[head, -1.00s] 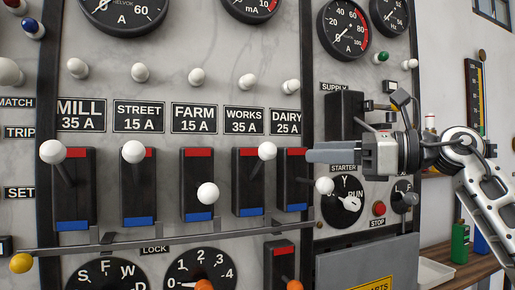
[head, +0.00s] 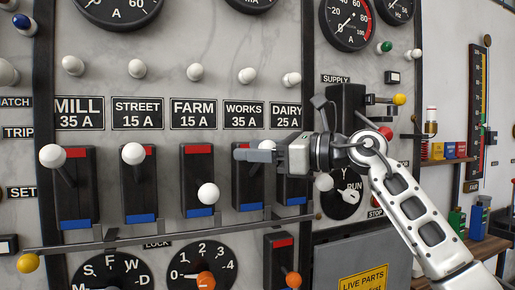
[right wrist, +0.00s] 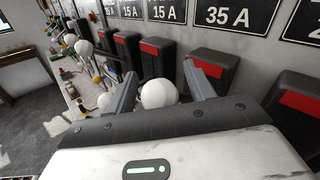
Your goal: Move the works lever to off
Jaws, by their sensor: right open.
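The works lever's white knob (head: 268,145) stands at the upper, red end of its black switch (head: 246,186), under the WORKS 35 A label (head: 244,115). My right gripper partly hides it in the head view. My right gripper (head: 240,153) is open and comes in from the right across the dairy switch. In the right wrist view the white knob (right wrist: 158,94) sits between the two spread fingers of my right gripper (right wrist: 160,70). I cannot tell whether a finger touches it. My left gripper is in neither view.
The dairy knob (head: 324,182) is low, just below my right wrist. The farm knob (head: 208,193) is low; the street knob (head: 133,153) and mill knob (head: 52,156) are high. A long grey bar (head: 150,236) runs below the switches. White pegs line the panel above the labels.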

